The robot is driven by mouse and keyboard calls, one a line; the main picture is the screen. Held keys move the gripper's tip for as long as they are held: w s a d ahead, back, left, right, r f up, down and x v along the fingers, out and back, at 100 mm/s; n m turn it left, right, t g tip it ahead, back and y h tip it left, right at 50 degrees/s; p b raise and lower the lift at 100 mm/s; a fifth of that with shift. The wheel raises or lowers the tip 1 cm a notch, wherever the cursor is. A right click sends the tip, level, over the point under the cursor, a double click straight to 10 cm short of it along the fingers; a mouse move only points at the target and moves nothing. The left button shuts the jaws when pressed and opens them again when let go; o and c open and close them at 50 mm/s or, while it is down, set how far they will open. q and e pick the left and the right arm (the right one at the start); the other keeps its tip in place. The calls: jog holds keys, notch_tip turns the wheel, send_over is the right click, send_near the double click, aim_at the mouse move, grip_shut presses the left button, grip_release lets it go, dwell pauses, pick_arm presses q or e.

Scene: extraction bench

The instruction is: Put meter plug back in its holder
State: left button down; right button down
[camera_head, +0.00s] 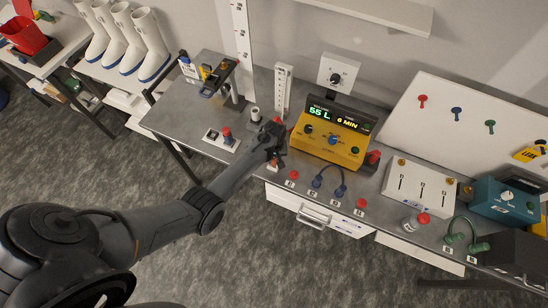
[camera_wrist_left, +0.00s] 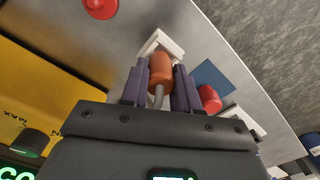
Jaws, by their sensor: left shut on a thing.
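My left gripper (camera_head: 273,152) reaches over the bench just left of the yellow meter box (camera_head: 330,138). In the left wrist view its two dark fingers (camera_wrist_left: 160,88) are shut on the orange plug (camera_wrist_left: 160,72), which has a grey stem or cable at its near end. The plug also shows as a small orange spot below the gripper in the head view (camera_head: 275,162). A white block, apparently the holder (camera_wrist_left: 160,43), lies just beyond the plug's far end. The plug overlaps it in view, and I cannot tell whether it is seated. My right gripper is not in view.
A red knob (camera_head: 226,132) stands on a plate left of the gripper. A grey round post (camera_head: 255,114) and a white upright scale (camera_head: 283,90) stand behind. Red plugs (camera_head: 294,175) and a blue cable (camera_head: 328,183) line the front edge.

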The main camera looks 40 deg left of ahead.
pick_arm(q)
jog(key=shift+f+b, duration=0.3)
jog(key=shift+f, duration=0.15)
jog(key=c, duration=0.8)
grip_release()
jog(key=shift+o, duration=0.2)
notch_tip(320, 180, up, 10)
jog(key=shift+f, duration=0.2)
jog(key=shift+r, duration=0.65)
